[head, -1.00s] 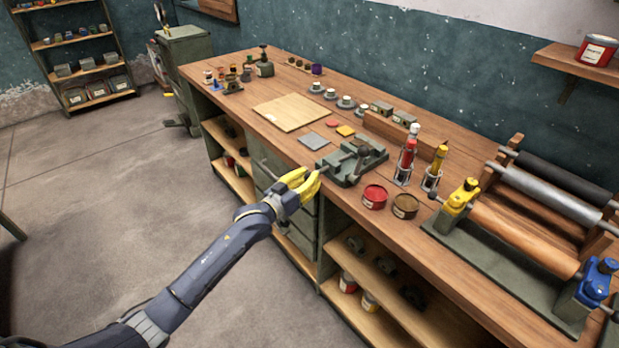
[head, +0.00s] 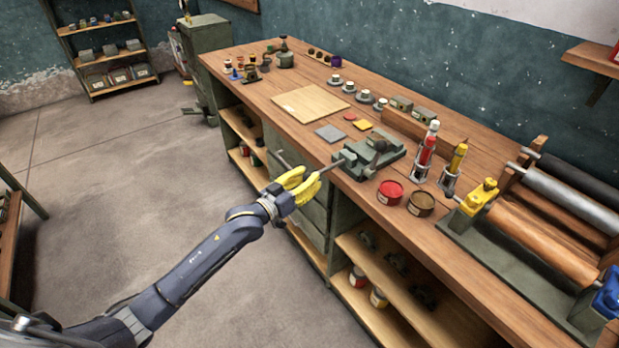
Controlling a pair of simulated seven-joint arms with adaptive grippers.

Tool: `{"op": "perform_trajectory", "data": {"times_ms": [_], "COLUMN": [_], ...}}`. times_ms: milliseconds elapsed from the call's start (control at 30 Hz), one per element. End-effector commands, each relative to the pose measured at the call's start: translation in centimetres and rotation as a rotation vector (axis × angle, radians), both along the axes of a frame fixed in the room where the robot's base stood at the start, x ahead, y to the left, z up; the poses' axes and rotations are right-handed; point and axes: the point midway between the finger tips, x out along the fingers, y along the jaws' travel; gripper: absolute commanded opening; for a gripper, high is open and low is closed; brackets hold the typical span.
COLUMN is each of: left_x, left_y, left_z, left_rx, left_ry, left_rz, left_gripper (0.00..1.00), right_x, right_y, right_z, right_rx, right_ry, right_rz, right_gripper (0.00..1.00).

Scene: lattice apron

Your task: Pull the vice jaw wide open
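The vice (head: 376,153) is a dull green block on the front edge of the bench, with dark metal parts on top. A thin grey rod (head: 332,167) sticks out from its front past the bench edge. My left gripper (head: 311,174), with yellow fingers, is just in front of the bench at the outer end of this rod. A gap shows between its fingers, and the rod's end is at the fingertips. I cannot tell whether a finger touches the rod. The gap between the vice jaws is too small to make out. My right gripper is not in view.
A red tin (head: 390,193) and a brown tin (head: 421,203) stand right of the vice, near bottles in wire holders. The floor (head: 130,190) before the bench is free.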

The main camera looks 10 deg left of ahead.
Motion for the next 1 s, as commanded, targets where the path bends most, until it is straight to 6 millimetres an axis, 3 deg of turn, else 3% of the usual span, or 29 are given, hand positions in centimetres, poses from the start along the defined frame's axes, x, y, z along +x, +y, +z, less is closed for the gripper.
{"op": "perform_trajectory", "data": {"times_ms": [33,200,567,1000], "left_x": [0.0,0.0,-0.4,-6.4], "left_y": [0.0,0.0,0.3,3.7], "left_z": [0.0,0.0,-0.1,-0.2], "left_rx": [0.000,0.000,0.001,0.003], "left_ry": [0.000,0.000,0.002,0.003], "left_rz": [0.000,0.000,0.001,0.000], "left_gripper": [0.33,0.53,0.53,0.53], "right_x": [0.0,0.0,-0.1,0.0], "right_y": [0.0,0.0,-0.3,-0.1], "right_z": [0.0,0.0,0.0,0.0], "right_rx": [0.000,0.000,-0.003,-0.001], "right_ry": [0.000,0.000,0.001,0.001], "right_rz": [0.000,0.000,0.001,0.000], "right_gripper": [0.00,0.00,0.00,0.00]}}
